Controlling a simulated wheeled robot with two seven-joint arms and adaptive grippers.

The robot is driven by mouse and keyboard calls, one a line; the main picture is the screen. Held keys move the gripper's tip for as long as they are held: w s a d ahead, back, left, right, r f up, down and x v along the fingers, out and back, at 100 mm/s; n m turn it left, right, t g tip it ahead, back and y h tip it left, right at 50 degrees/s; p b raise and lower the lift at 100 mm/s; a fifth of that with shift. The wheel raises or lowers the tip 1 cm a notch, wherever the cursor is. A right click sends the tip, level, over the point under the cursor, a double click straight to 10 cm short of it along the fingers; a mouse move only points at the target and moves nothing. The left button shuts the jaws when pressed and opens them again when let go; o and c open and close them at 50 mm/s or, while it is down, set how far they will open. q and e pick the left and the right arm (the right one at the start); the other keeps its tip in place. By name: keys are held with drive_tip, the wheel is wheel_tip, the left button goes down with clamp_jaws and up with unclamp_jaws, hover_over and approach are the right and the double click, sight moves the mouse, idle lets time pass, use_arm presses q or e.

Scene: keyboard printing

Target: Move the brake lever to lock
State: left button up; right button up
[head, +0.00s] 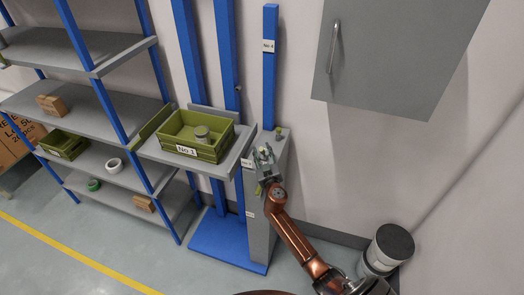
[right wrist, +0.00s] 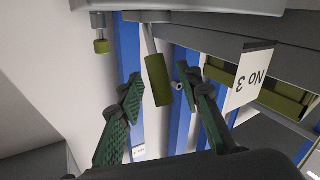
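A lever with an olive-green cylindrical grip (right wrist: 158,80) on a thin grey rod, which looks like the brake lever, hangs from a grey part at the top of the right wrist view. My right gripper (right wrist: 160,76) is open, with one green-padded finger on each side of the grip. No clear contact shows. In the head view my right gripper (head: 265,165) is at the upper front of the grey column (head: 262,225) and hides the lever's grip there. A smaller olive knob (right wrist: 101,46) sits left of the lever in the wrist view. My left gripper is not in view.
A green crate (head: 183,151) labelled No 1, with a round grey object in it, sits on the lift's platform left of the column. Blue uprights (head: 228,60) stand behind. Shelving (head: 100,60) is at left. A grey cabinet (head: 400,60) hangs upper right.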

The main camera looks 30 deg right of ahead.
drive_tip(key=shift+w, duration=0.1)
drive_tip(key=shift+c, duration=0.5)
clamp_jaws()
